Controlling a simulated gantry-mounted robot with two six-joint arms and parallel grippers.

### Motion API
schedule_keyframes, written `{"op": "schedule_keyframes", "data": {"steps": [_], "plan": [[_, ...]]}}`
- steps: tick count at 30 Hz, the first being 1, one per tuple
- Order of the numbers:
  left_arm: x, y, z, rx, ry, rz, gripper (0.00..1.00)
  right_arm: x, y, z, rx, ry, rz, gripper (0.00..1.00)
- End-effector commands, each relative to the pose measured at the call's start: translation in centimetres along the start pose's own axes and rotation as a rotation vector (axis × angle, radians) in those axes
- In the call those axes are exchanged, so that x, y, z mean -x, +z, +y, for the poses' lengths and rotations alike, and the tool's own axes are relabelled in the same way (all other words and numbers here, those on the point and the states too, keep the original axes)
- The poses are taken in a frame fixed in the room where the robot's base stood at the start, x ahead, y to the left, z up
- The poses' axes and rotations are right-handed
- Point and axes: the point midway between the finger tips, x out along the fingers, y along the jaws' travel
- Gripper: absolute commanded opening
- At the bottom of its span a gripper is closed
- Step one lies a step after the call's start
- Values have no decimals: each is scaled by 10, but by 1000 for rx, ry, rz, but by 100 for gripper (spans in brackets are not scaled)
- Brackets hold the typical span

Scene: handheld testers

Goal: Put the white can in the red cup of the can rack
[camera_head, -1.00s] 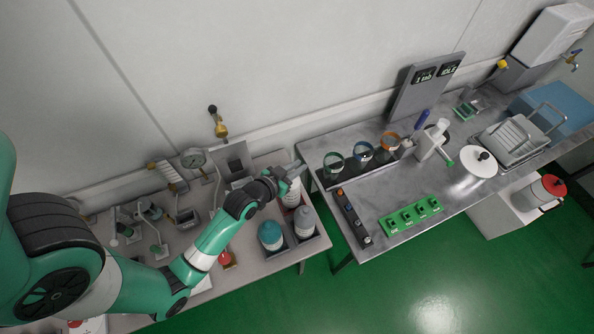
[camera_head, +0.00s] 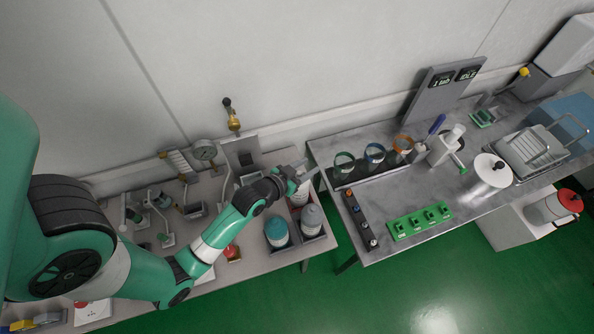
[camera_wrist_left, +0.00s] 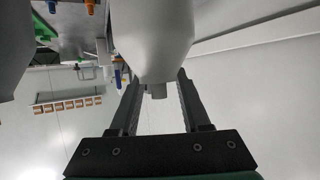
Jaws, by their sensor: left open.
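The white can (camera_head: 299,196) stands upright at the right end of the left table, with some red low on it. My left gripper (camera_head: 304,171) is at its top, partly hiding it. In the left wrist view the open fingers (camera_wrist_left: 157,100) lie on either side of a pale, tapered body with a small tip (camera_wrist_left: 155,45), probably this can; I cannot tell whether they touch it. A dark rack (camera_head: 372,172) with green, blue and orange rings stands on the right bench, probably the can rack; the orange ring (camera_head: 403,142) is the nearest to red. My right gripper is out of view.
A teal-topped can (camera_head: 276,233) and a grey can (camera_head: 312,220) stand close by in trays. A green block (camera_head: 419,221) and a dark strip of knobs (camera_head: 360,220) lie on the right bench (camera_head: 385,255). A gap separates the two tables.

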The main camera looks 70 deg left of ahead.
Motion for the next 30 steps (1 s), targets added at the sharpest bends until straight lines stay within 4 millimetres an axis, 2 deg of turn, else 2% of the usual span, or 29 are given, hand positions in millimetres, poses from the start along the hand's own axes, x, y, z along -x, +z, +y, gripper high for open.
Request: {"op": "schedule_keyframes", "data": {"steps": [9,15,19,30], "plan": [[74,-1,0,0,-1,-4,47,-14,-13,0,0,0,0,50],[108,0,0,0,-1,-3,47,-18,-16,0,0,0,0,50],[116,0,0,0,0,-1,47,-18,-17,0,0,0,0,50],[115,-2,0,-1,1,3,47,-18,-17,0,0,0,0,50]]}}
